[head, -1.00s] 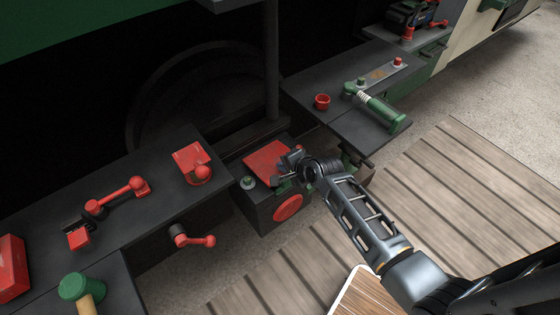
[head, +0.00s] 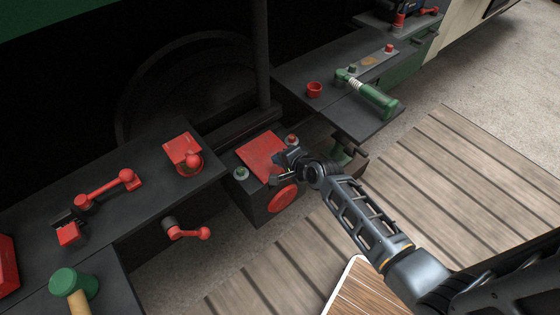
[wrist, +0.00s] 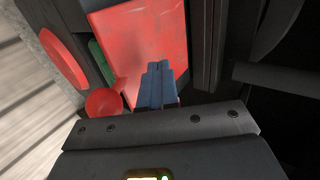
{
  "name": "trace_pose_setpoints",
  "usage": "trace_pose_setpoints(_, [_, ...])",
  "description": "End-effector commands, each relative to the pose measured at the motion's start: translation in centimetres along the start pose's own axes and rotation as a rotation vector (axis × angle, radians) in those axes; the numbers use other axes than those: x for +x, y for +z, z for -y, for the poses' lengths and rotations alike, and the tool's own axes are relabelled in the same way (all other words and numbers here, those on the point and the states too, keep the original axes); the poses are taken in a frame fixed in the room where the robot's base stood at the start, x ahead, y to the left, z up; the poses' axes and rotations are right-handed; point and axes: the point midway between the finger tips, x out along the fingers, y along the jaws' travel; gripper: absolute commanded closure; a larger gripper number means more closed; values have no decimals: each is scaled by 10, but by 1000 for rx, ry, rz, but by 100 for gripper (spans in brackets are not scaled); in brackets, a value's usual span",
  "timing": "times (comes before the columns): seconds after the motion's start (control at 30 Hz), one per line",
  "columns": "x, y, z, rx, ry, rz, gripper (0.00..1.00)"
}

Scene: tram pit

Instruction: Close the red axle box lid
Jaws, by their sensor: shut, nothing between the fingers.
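The red axle box lid (head: 261,151) lies over the top of the dark axle box (head: 254,205). It looks nearly flat, but I cannot tell whether it is fully down. The box has a round red disc (head: 283,197) on its front. My gripper (head: 284,163) is shut and empty at the lid's front right edge. In the wrist view the blue fingertips (wrist: 158,68) overlap the red lid (wrist: 142,35); I cannot tell whether they touch it. A green strip (wrist: 101,62) shows beside the lid there.
A dark bench on the left holds a red hinged piece (head: 183,152) and a red-handled lever (head: 108,190). A red crank (head: 187,231) sticks out below.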

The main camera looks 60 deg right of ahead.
Motion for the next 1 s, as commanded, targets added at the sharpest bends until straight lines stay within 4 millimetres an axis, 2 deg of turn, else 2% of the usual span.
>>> trace_pose_setpoints(0.03, [-7,-1,15,0,-2,0,100])
trace_pose_setpoints(0.1, [-10,-3,26,0,-2,0,100])
trace_pose_setpoints(0.2, [-30,-3,16,-1,1,0,100])
trace_pose_setpoints(0.4, [-72,-3,11,-1,1,0,100])
trace_pose_setpoints(0.53, [-90,-3,9,-1,-1,-1,100])
trace_pose_setpoints(0.7, [-103,-3,8,-1,0,0,100])
trace_pose_setpoints(1.0, [-106,-2,8,-3,0,1,100])
